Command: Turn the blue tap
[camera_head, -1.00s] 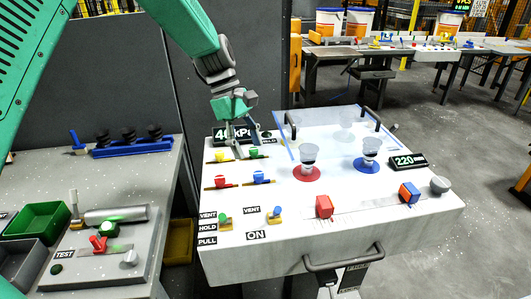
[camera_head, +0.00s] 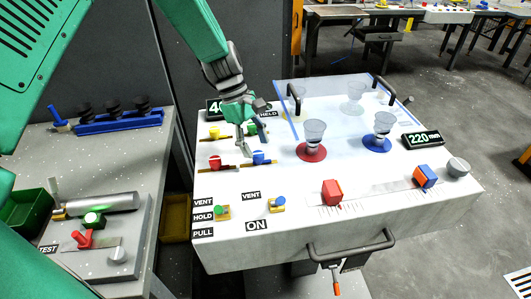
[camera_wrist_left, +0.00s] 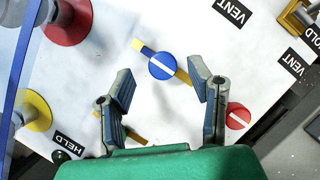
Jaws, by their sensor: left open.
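The blue tap (camera_head: 258,157) is a small round blue knob with a white stripe on a yellow bar, on the white panel (camera_head: 231,238). It also shows in the left wrist view (camera_wrist_left: 162,66), ahead of and between my fingertips. My left gripper (camera_head: 250,143) is open, pointing down just above the blue tap and apart from it as far as I can see. In the left wrist view my left gripper (camera_wrist_left: 162,84) has a finger on each side of the tap. My right gripper is not in view.
A red tap (camera_head: 214,161) sits close left of the blue tap. A yellow tap (camera_head: 214,131) is behind it. Cups stand on red (camera_head: 311,152) and blue discs (camera_head: 376,143) to the right. A clear cover with black handles (camera_head: 381,85) lies at the back right.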

